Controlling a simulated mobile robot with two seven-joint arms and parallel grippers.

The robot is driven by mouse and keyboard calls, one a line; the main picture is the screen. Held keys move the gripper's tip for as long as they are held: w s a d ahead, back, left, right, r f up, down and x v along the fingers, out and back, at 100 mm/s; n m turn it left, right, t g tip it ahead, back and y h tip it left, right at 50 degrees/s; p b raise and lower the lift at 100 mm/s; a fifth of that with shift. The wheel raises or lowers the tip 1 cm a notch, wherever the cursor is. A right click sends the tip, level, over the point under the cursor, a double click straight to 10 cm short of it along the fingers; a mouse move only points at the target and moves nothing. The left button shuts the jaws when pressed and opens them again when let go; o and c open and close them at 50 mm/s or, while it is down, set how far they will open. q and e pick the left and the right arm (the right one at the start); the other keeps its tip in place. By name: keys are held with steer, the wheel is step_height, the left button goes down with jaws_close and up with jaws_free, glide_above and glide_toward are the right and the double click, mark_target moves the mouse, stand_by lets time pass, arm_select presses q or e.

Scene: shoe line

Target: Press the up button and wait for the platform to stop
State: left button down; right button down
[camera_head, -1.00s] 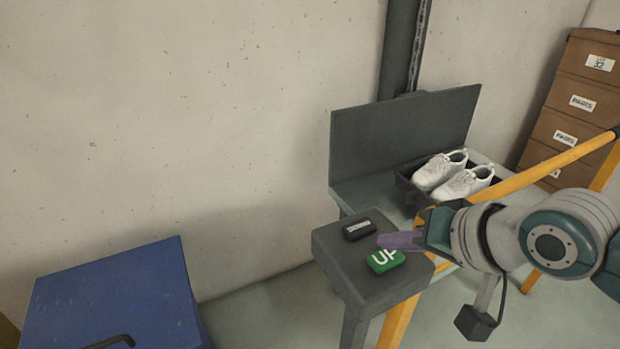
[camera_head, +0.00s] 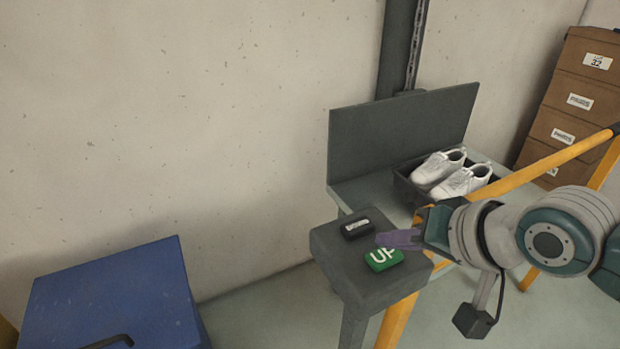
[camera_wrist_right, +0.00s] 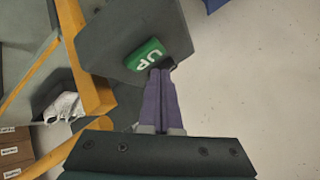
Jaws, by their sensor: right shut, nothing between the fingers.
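The green UP button (camera_head: 384,258) sits on the grey control box (camera_head: 345,275), beside a black button (camera_head: 357,227) with a pale label. My right gripper (camera_head: 382,239) is shut and empty, its purple fingers over the box between the two buttons. In the right wrist view the fingertips (camera_wrist_right: 161,73) are at the edge of the green button (camera_wrist_right: 146,55) and cover part of the black one. I cannot tell whether they touch. The grey platform (camera_head: 375,190) holds a dark tray (camera_head: 404,188) with white shoes (camera_head: 450,175). My left gripper is not in view.
A yellow rail (camera_head: 550,162) runs beside the platform. Brown boxes (camera_head: 570,105) are stacked at the back right. A blue box (camera_head: 110,295) with a dark handle stands at lower left. The floor between it and the control box is clear.

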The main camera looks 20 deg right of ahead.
stand_by(0.5)
steer(key=shift+f, duration=0.15)
steer(key=shift+f, duration=0.3)
steer(key=shift+f, duration=0.1)
